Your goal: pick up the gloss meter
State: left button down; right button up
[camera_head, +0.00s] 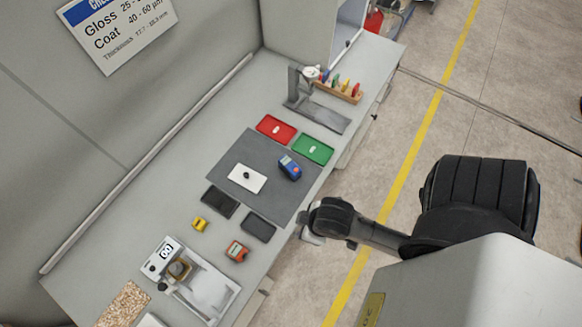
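A small blue handheld device (290,168) with a dark face lies on the right part of the grey mat (262,199); it looks most like the gloss meter, but no label is readable. A yellow device (199,224) and an orange-red device (237,251) lie on the bench in front of the mat. My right arm comes in from the right, and its gripper (312,238) shows only partly, beside the bench's right edge and apart from the blue device. Its fingers are too hidden to judge. My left gripper is out of view.
On the mat lies a white panel (240,181) with a small dark knob. Red (268,124) and green (322,146) trays, a gauge stand (293,86) and a wooden rack (346,96) stand behind. Two dark trays and a white instrument (212,290) are nearer. A wall borders the left.

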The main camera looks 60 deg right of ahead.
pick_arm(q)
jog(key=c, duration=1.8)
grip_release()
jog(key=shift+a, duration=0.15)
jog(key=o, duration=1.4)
